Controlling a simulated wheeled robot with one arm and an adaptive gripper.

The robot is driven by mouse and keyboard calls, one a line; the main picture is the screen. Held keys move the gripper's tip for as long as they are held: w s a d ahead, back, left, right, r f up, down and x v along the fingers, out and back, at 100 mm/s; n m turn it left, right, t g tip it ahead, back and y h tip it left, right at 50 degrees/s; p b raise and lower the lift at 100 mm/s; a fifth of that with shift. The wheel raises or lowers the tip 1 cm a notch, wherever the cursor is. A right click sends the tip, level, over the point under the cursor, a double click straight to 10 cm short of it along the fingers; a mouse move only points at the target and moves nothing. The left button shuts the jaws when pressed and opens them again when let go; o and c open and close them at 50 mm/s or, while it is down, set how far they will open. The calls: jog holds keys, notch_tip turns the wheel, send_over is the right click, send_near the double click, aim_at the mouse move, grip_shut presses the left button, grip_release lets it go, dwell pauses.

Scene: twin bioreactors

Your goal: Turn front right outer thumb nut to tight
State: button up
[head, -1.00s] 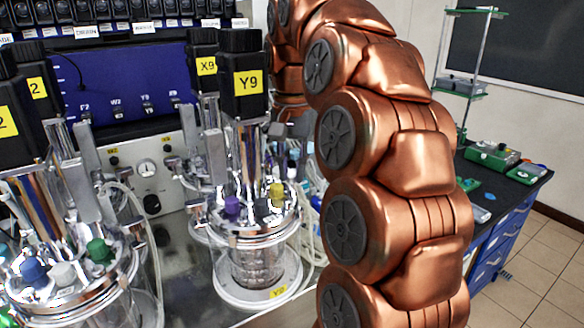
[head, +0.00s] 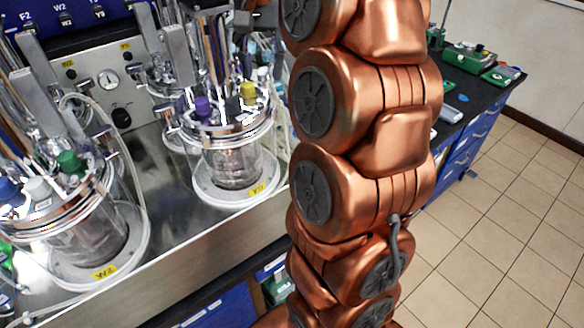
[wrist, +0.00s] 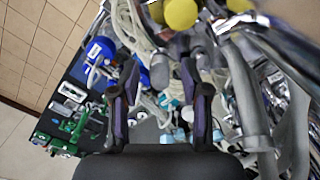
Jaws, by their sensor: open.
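Two glass bioreactors stand on a steel bench in the head view. The right vessel (head: 232,162) has a metal lid with purple, yellow and other caps, and a Y2 label at its base. The left vessel (head: 85,232) has green, white and blue caps and a W2 label. Small metal fittings ring both lids, but I cannot single out the front right outer thumb nut. In the wrist view my gripper (wrist: 157,82) is open and empty, its two dark fingers apart. Yellow caps (wrist: 181,13) and shiny metal parts lie beyond it, toward the top and right.
A blue-capped bottle (wrist: 100,50), pale tubing and small bottles crowd the area beyond my fingers. In the head view, a black-topped bench (head: 490,85) with green devices stands at right. Tiled floor (head: 500,220) is clear at right.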

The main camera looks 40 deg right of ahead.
aim_at(265, 71)
jog(key=n+p, duration=0.1)
jog(key=n, duration=0.5)
jog(key=shift+s+r, duration=0.1)
jog(key=shift+r+n+p, duration=0.1)
jog(key=shift+n+p, duration=0.55)
jog(key=shift+n, duration=0.55)
jog(key=shift+d+n+p, duration=0.15)
jog(key=shift+n+p, duration=0.75)
jog(key=shift+p, duration=0.1)
jog(key=shift+r, duration=0.65)
jog(key=shift+d+r+p, duration=0.1)
jog(key=shift+r+p, duration=1.65)
jog(key=shift+r, duration=1.3)
